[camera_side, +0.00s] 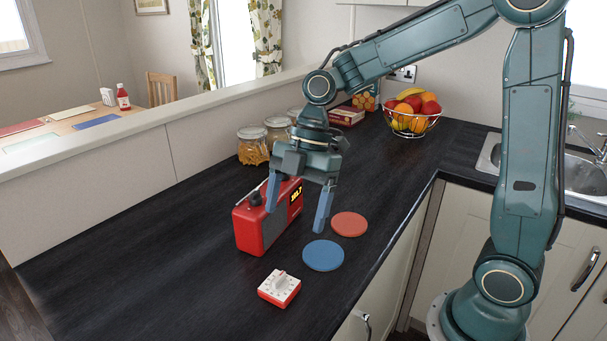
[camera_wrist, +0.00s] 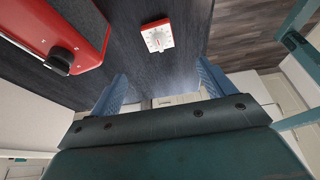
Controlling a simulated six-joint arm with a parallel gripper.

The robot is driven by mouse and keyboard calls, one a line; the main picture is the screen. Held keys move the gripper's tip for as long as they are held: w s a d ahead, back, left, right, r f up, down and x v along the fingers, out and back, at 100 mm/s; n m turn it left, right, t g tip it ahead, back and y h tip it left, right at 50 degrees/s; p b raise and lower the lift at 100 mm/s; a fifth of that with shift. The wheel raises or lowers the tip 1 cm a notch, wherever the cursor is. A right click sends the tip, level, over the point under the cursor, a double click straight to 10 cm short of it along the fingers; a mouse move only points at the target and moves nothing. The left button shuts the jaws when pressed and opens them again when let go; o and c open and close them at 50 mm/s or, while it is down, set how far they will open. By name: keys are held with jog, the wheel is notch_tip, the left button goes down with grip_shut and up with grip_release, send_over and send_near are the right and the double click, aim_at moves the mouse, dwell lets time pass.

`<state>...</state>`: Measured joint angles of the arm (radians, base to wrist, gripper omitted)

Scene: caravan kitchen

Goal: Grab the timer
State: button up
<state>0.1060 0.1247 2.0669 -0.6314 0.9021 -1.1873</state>
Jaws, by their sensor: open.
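The timer (camera_side: 279,288) is a small red and white block with a white dial knob. It sits on the dark worktop near the front, left of the blue disc. In the wrist view the timer (camera_wrist: 157,36) lies beyond my fingertips, above the gap between them. My gripper (camera_side: 298,210) is open and empty, with its blue fingers pointing down. It is above the worktop, behind the timer and apart from it. In the wrist view both fingers of my gripper (camera_wrist: 160,88) show, spread wide with nothing between them.
A red radio (camera_side: 268,222) stands close beside my left finger. A blue disc (camera_side: 323,255) and an orange-red disc (camera_side: 349,224) lie flat to the right. Glass jars (camera_side: 253,146) and a fruit bowl (camera_side: 412,122) stand farther back. The worktop left of the timer is clear.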

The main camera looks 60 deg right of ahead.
aim_at(279, 276)
jog(key=shift+w+a+f+n, duration=0.1)
jog(key=shift+w+f+n, duration=0.15)
jog(key=shift+n, duration=0.05)
jog(key=shift+x, duration=4.3)
jog(key=shift+s, duration=0.1)
jog(key=shift+x, duration=2.6)
jog(key=shift+r, duration=0.1)
jog(key=c, duration=1.2)
jog(key=shift+c, duration=0.2)
